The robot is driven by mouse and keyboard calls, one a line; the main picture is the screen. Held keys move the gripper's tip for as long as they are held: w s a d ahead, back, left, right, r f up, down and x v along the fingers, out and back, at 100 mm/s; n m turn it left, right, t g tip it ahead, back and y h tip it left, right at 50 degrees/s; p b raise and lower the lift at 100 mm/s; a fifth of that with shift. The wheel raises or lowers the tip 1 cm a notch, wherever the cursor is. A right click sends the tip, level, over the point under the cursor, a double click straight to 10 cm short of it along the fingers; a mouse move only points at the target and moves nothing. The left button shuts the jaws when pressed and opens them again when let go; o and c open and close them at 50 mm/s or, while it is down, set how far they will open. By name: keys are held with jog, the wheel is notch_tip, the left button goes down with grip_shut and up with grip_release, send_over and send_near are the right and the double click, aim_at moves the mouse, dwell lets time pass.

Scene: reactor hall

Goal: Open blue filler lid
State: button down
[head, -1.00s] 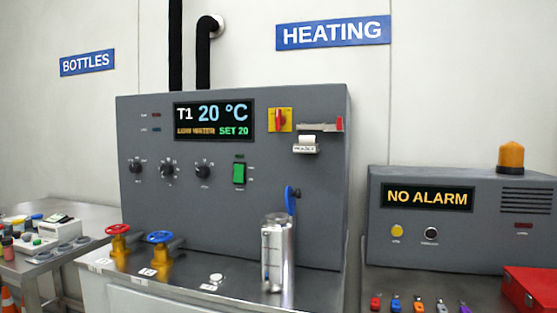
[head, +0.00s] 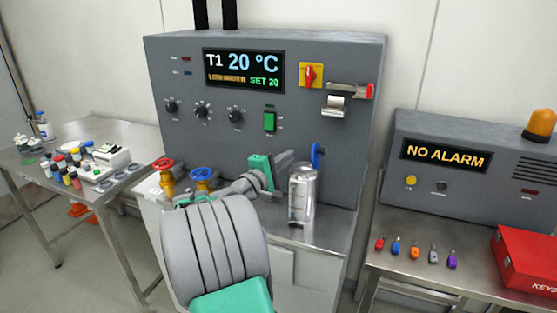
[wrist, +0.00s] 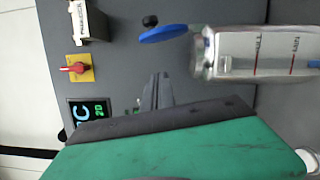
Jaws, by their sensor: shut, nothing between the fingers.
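The blue filler lid (head: 318,155) is a round disc standing on edge, upright above the top of the clear and metal filler cylinder (head: 303,195). In the wrist view the lid (wrist: 163,33) shows nearly edge-on, with a black knob (wrist: 150,20) beside it. The cylinder (wrist: 255,55) has level marks and lies at the upper right there. My gripper (wrist: 160,78) is shut and empty, with its dark fingers close to the lid and cylinder but visibly apart from them in the picture. In the head view my arm hides part of the counter left of the cylinder.
The grey heating panel (head: 330,130) rises behind, with a red-yellow switch (head: 311,75) and a green switch (head: 269,121). Red (head: 163,165) and blue (head: 203,176) valve wheels stand left of the cylinder. An alarm box (head: 465,180) and key case (head: 527,262) are at right.

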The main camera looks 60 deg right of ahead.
aim_at(312, 152)
jog(key=d, duration=0.2)
jog(key=s+d+p, duration=0.1)
jog(key=shift+s+d+r, duration=0.1)
jog(key=shift+r, duration=0.2)
jog(key=shift+s+r+p, duration=0.25)
jog(key=shift+s+p, duration=0.05)
jog(key=shift+s, duration=0.95)
jog(key=shift+s+d+f, duration=0.1)
jog(key=shift+s+f, duration=0.05)
jog(key=shift+s, duration=0.05)
jog(key=s+m, duration=0.1)
jog(key=m+b, duration=0.1)
jog(key=m, duration=0.1)
jog(key=shift+s+r+y, duration=0.4)
jog(key=shift+w+d, duration=0.1)
jog(key=shift+w, duration=0.05)
